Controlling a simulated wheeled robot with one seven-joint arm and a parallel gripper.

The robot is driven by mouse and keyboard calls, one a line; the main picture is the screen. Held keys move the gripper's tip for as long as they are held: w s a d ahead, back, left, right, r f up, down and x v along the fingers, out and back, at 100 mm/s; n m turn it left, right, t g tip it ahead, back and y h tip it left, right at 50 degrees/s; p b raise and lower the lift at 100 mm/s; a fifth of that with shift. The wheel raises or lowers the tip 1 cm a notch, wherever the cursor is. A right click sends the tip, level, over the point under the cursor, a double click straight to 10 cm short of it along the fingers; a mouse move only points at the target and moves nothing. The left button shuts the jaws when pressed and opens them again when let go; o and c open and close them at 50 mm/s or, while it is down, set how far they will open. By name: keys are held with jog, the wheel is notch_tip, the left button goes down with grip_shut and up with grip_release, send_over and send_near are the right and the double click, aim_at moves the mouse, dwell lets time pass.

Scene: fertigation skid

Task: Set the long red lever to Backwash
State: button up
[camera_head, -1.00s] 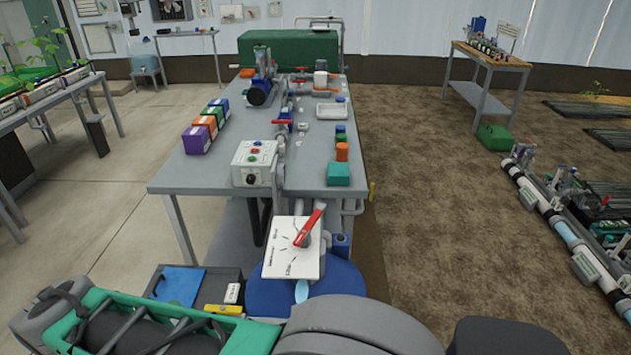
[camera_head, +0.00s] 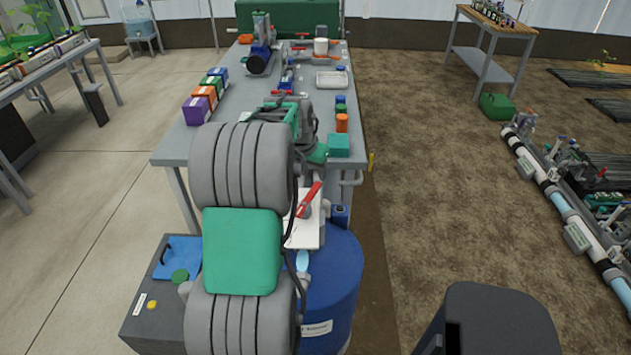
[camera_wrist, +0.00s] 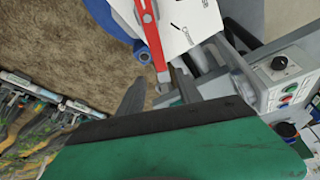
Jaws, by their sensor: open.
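The long red lever (camera_head: 309,198) sits on a white dial plate (camera_head: 303,236) above a blue drum (camera_head: 335,275); its handle points up and slightly right in the head view. In the wrist view the red lever (camera_wrist: 152,40) crosses the white plate (camera_wrist: 190,20), and its end appears between my fingers' tips. My gripper (camera_wrist: 160,76) is open; I cannot tell whether a finger touches the lever. My arm hides the plate's left side in the head view. The plate's lettering is too small or cut off to read for Backwash.
A control box (camera_wrist: 285,85) with a knob and coloured buttons stands close to my gripper on the right in the wrist view. The grey bench (camera_head: 240,120) holds coloured boxes (camera_head: 205,100) and piping. A dark box (camera_head: 150,300) stands left of the drum.

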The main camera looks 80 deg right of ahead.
aim_at(317, 185)
jog(key=x, duration=0.6)
jog(key=shift+f+p, duration=0.25)
jog(key=shift+p, duration=0.1)
jog(key=shift+c, duration=0.3)
jog(key=shift+w, duration=0.1)
grip_shut()
dwell(0.5)
